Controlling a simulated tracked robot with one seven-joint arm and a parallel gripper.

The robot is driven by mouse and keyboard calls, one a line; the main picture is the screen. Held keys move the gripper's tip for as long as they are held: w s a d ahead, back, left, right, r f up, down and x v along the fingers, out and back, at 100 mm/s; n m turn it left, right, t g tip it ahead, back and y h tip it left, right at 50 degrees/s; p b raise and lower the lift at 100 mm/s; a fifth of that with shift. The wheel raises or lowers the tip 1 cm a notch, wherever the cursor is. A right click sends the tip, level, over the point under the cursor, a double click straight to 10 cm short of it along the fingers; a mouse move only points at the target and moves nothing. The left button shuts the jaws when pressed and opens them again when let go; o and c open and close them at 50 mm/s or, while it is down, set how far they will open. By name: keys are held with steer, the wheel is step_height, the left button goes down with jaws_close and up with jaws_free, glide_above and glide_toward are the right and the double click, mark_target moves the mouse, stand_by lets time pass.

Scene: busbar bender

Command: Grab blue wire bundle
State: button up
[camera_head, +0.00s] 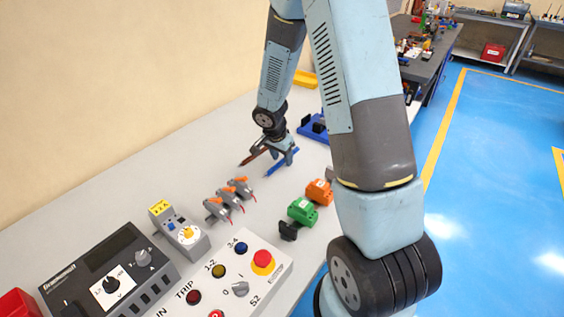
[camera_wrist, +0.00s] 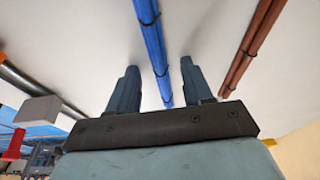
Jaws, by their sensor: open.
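The blue wire bundle (camera_wrist: 152,40) is a long straight bundle with dark ties, lying on the light worktop. In the wrist view it runs between the two fingers of my gripper (camera_wrist: 155,85), which are open with a gap on both sides. In the head view the blue bundle (camera_head: 283,162) lies under my gripper (camera_head: 280,152), which partly covers it. A red-brown bundle (camera_wrist: 250,45) lies roughly parallel, to the right in the wrist view. In the head view this red-brown bundle (camera_head: 250,157) is left of my gripper. I cannot tell whether the fingers touch the worktop.
Several grey clamps with orange levers (camera_head: 229,194), a green connector (camera_head: 303,211) and an orange connector (camera_head: 319,191) stand nearer on the worktop. A control panel (camera_head: 235,275) is at the front. A blue tool (camera_head: 312,129) lies behind my gripper. The wall bounds the left side.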

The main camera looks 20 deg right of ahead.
mark_target(282, 160)
steer(key=shift+c, duration=0.5)
jaws_close()
steer(key=shift+r, duration=0.15)
steer(key=shift+r, duration=0.25)
step_height(282, 160, up, 2)
steer(key=shift+r, duration=0.2)
steer(key=s+d+r, duration=0.2)
steer(key=s+r, duration=0.7)
steer(key=s, duration=0.5)
steer(key=shift+r, duration=0.4)
